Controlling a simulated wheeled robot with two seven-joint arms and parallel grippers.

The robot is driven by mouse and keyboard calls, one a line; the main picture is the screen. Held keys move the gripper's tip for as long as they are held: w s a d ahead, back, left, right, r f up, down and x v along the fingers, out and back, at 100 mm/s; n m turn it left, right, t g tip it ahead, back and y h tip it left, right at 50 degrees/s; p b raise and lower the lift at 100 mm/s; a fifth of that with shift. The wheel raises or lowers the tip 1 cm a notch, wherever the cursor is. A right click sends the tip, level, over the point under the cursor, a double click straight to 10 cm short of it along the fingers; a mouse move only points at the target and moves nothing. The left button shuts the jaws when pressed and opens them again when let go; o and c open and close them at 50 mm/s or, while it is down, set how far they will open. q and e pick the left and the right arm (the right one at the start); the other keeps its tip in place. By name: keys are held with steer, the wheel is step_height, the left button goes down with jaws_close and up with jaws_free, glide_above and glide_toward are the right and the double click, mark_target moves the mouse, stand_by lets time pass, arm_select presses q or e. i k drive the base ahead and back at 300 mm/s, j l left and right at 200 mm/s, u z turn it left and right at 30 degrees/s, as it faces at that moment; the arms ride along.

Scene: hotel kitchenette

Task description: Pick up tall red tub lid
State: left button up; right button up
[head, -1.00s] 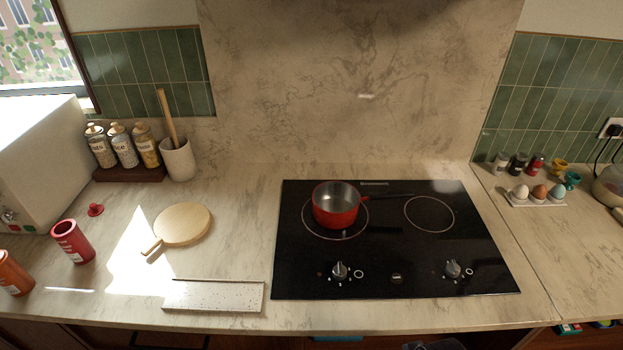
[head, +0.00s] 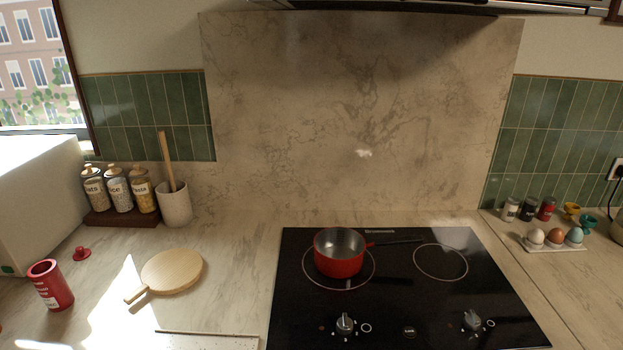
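The tall red tub (head: 52,287) stands open at the left of the counter, with its dark inside showing. A small red lid with a knob (head: 82,254) lies on the counter just behind and to the right of the tub, apart from it. Neither of my grippers shows in the head view.
A round wooden board (head: 172,272) lies right of the lid. A white appliance (head: 35,200) stands behind left; a rack of jars (head: 120,217) and a utensil crock (head: 175,205) stand behind. A red saucepan (head: 338,262) sits on the black hob (head: 400,310).

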mark_target(80, 254)
steer(key=u, duration=1.5)
